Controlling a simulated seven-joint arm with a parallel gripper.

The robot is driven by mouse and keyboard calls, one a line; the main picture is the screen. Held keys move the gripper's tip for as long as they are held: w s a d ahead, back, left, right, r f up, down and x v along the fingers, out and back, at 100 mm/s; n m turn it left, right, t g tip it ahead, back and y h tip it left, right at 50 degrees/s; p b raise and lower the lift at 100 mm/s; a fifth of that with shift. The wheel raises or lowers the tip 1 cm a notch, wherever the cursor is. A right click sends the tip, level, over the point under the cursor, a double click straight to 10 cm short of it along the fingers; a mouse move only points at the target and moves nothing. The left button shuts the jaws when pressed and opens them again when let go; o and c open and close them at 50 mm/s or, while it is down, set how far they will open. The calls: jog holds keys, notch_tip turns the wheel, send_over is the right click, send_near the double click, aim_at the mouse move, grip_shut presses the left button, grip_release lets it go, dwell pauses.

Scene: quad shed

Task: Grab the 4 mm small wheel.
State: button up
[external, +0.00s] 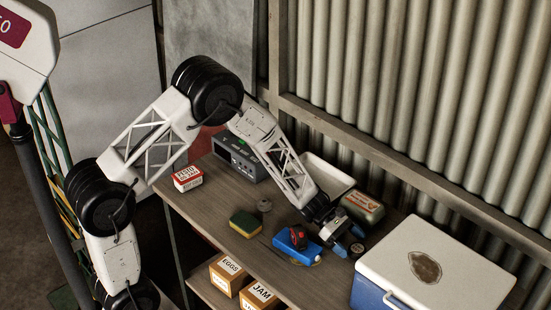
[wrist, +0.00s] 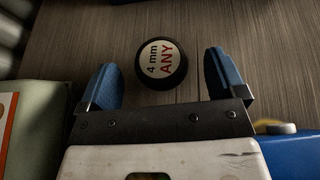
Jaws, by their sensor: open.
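The small wheel is black with a pale face marked "4 mm ANY" and lies face up on the wooden shelf. In the wrist view the wheel (wrist: 161,63) is just beyond and between the two blue fingertips, touching neither. In the external view the wheel (external: 356,249) is a small dark disc beside the fingers. My gripper (wrist: 161,82) is open and empty, with its fingers spread wider than the wheel. In the external view my gripper (external: 349,241) is low over the shelf, left of the cooler.
A blue box (external: 297,251) with a dark red item on it stands left of my gripper. A green-grey tin (external: 362,208) and white tray (external: 327,174) are behind. A white-lidded cooler (external: 433,267) stands right. A sponge (external: 245,224) lies left.

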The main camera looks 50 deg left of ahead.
aim_at(355, 247)
jog(key=shift+x, duration=1)
jog(key=shift+c, duration=0.2)
jog(key=c, duration=1)
jog(key=shift+r, duration=0.15)
notch_tip(355, 247, up, 10)
dwell(0.4)
